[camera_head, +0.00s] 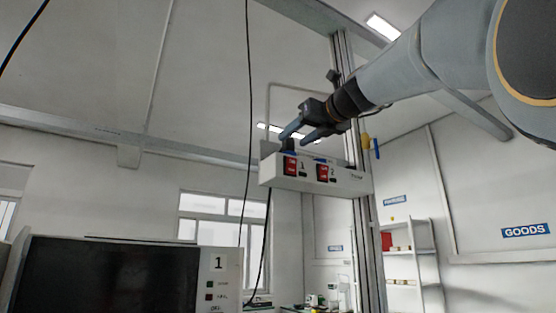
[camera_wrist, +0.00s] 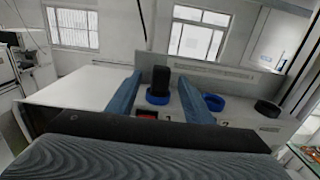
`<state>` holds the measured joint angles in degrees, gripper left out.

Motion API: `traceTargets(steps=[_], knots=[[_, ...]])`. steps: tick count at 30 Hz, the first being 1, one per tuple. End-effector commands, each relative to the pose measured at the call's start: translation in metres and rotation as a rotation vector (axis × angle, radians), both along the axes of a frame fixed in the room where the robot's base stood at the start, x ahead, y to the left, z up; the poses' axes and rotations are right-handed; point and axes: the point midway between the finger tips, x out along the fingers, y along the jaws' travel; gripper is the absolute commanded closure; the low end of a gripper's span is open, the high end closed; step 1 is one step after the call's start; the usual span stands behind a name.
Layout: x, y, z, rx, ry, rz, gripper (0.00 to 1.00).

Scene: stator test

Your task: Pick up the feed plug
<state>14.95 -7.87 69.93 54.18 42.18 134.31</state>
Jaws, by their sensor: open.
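The feed plug looks like a black upright block (camera_wrist: 160,77) standing in a blue ring on top of a white switch box in the wrist view. In the head view a dark piece of it (camera_head: 289,145) shows above the switch marked 1, partly covered by my fingers. My gripper (camera_head: 296,137) is open and empty, just above the box's left part. In the wrist view its two blue-grey fingers (camera_wrist: 160,80) lie left and right of the plug, with gaps on both sides. I cannot tell whether the tips reach around it.
The white box (camera_head: 343,186) carries two red switches and is fixed to a metal column (camera_head: 368,245). A second blue ring (camera_wrist: 214,102) sits beside the right finger, and a black ring (camera_wrist: 268,108) farther right. A black cable (camera_head: 249,100) hangs left of the box.

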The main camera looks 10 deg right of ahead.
Motion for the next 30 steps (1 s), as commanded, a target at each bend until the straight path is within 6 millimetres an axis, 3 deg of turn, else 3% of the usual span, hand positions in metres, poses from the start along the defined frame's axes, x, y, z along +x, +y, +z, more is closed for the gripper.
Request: traceTargets(steps=[12,19,27,30], knots=[[0.047,0.013,0.000,-0.001,0.001,0.000,0.53],[0.049,0.013,-0.002,-0.001,0.000,-0.001,0.53],[0.049,0.013,-0.002,-0.001,0.000,-0.001,0.98],[0.049,0.013,-0.002,-0.001,0.000,-0.001,0.98]])
